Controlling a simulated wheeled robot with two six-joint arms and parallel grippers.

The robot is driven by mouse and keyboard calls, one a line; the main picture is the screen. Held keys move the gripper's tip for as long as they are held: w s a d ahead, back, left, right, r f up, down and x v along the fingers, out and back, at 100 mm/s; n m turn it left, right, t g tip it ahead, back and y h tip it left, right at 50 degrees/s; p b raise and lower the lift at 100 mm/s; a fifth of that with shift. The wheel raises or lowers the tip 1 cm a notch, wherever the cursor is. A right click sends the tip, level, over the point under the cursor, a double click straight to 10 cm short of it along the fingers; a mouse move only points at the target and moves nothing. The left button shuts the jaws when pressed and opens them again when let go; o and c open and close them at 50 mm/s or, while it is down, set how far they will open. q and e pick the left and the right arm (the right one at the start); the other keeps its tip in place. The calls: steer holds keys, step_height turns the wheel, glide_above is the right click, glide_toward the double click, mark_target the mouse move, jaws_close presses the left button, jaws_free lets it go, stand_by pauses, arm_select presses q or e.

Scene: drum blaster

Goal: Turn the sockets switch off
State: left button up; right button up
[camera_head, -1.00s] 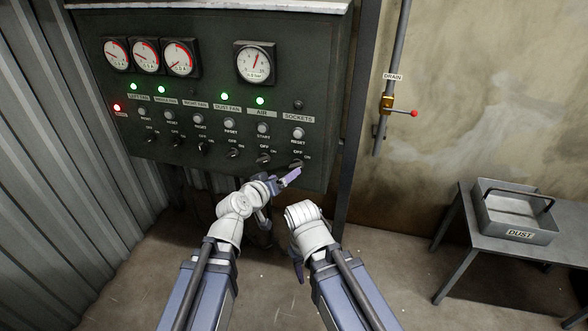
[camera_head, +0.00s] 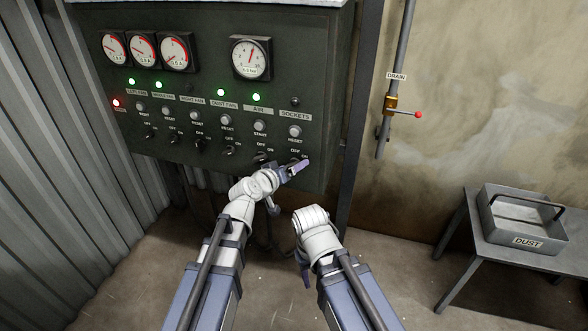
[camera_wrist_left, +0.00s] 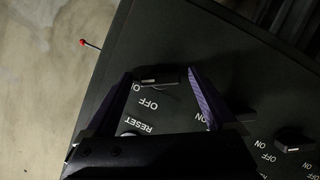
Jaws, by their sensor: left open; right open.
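The dark control panel (camera_head: 105,85) has a SOCKETS column at its right end, with an unlit lamp (camera_head: 295,102) and a RESET button (camera_head: 295,131). The sockets switch (camera_wrist_left: 158,79) is a small dark knob beside the OFF lettering in the left wrist view. In the head view my left gripper partly hides it. My left gripper (camera_head: 297,168) is open at the panel's lower right, and its fingers (camera_wrist_left: 160,74) stand on either side of the switch. I cannot tell whether they touch it. My right gripper (camera_head: 305,274) is open, low and away from the panel, partly hidden by its wrist.
Other switches, such as the AIR switch (camera_head: 261,156), line the panel to the left. Green lamps and a red lamp (camera_head: 116,103) are lit. A drain pipe with a red-tipped valve (camera_head: 418,115) is on the wall. A DUST tray (camera_head: 515,240) stands on a table (camera_head: 462,252) at right.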

arm_select(q)
steer(key=c, duration=1.4)
steer(key=shift+a, duration=0.1)
steer(key=shift+a+f+n+t+h+b, duration=0.1)
steer(key=shift+n+t+h+b, duration=0.1)
steer(key=shift+n+h+b, duration=0.9)
steer(key=shift+d+f+n+t+h+b, duration=0.15)
steer(key=shift+n+h+b, duration=0.3)
steer(key=shift+n+b, duration=1.25)
steer(key=shift+a+f+n+t+h+b, duration=0.2)
steer(key=shift+n+h+b, duration=0.7)
steer(key=shift+n, duration=0.9)
steer(key=shift+r+b, duration=0.2)
steer(key=shift+b, duration=0.1)
steer(key=o, duration=1.4)
